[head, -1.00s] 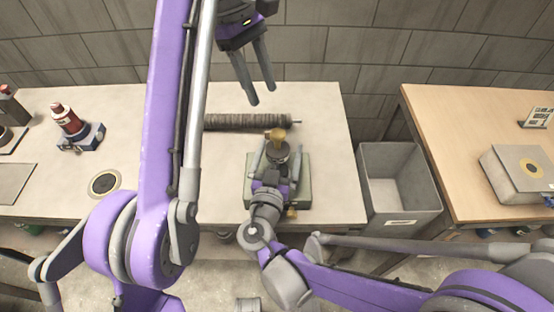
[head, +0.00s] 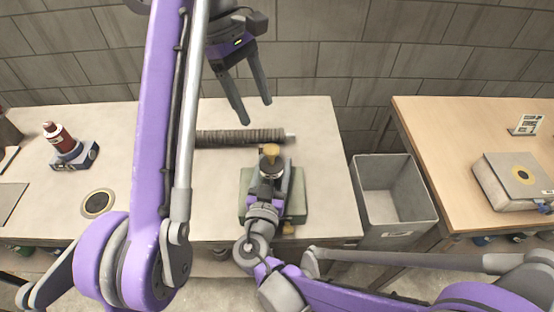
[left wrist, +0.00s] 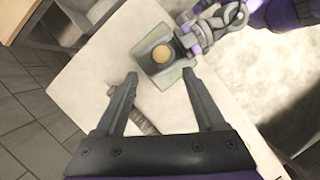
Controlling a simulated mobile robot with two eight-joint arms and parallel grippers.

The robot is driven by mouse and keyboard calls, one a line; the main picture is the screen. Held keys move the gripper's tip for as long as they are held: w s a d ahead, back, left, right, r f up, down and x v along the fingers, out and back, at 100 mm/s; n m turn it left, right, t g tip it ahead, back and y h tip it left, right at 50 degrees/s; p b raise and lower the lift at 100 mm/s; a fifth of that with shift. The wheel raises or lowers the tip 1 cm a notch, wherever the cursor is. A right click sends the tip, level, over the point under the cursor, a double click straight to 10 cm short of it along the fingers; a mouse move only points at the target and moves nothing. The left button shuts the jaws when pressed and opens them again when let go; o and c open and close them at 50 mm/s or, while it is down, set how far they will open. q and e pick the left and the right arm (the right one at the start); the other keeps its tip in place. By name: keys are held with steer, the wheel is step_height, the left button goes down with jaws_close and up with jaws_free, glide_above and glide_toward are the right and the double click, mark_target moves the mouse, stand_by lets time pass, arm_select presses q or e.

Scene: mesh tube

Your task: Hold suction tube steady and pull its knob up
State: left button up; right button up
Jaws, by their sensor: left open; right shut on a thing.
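The suction tube (head: 271,169) stands upright, a dark body topped by a brass-coloured knob (head: 271,151), on a green base (head: 297,205). The knob also shows in the left wrist view (left wrist: 161,54), seen from above as a round disc. My right gripper (head: 270,166) is shut on the tube's body below the knob; its arm hides part of the tube and base. My left gripper (head: 255,112) is open and empty, above and behind the knob in the head view. Its spread fingers (left wrist: 159,74) show in the left wrist view, apart from the knob.
A dark ribbed mesh roll (head: 240,136) lies across the bench behind the base. A red bottle on a blue stand (head: 62,143) is at the left.

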arm_select(q)
steer(key=w+f+n+h, duration=0.3)
steer(key=f+h, duration=0.1)
steer(key=f, duration=0.1)
steer(key=n+t+h, duration=0.2)
steer(key=n+h, duration=0.2)
steer(key=h, duration=0.7)
glide_toward(271, 155)
steer(key=w+d, duration=0.1)
steer(key=d, duration=1.2)
steer(key=shift+w, duration=0.25)
steer(key=shift+r, duration=0.1)
steer(key=shift+c, duration=0.2)
jaws_close()
steer(key=shift+r, duration=0.1)
